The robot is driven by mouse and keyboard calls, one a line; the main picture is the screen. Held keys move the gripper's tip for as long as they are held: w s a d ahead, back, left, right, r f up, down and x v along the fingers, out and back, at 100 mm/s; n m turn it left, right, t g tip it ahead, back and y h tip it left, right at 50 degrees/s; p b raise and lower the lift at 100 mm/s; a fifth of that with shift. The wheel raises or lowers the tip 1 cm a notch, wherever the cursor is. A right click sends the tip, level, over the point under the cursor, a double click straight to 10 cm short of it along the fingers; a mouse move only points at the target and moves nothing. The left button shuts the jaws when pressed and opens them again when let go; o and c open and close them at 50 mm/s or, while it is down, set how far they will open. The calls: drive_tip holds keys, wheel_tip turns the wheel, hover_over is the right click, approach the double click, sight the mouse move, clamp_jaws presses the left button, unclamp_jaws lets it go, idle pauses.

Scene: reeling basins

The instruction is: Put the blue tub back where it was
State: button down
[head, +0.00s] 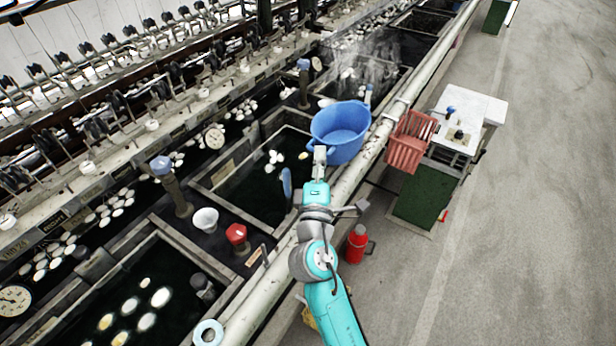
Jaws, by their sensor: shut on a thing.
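The blue tub (344,127) is an empty-looking, open-topped basin, a little right of the middle of the head view. My gripper (320,153) is shut on the near left part of its rim. The tub looks roughly upright, its opening facing up. It shows over the far right end of a dark water basin and the long pale pipe along the basins' front edge. I cannot tell whether its bottom touches anything. My gripper's fingertips are small and partly merge with the rim.
A red crate (408,142) hangs or stands just right of the tub, beside a white-topped cart (466,118). A red flask (357,244) is below. Water basins (255,188) with white cocoons, a white bowl (205,220) and a red object (237,234) lie left. The floor (520,220) at right is clear.

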drive_tip(key=shift+a+f, duration=0.2)
drive_tip(key=shift+f, duration=4.7)
drive_tip(key=c, duration=1.2)
unclamp_jaws()
drive_tip(key=shift+c, duration=0.2)
drive_tip(key=shift+s, duration=0.15)
drive_tip(key=v, duration=1.1)
drive_tip(key=shift+s, duration=0.4)
drive_tip(key=shift+f, duration=0.1)
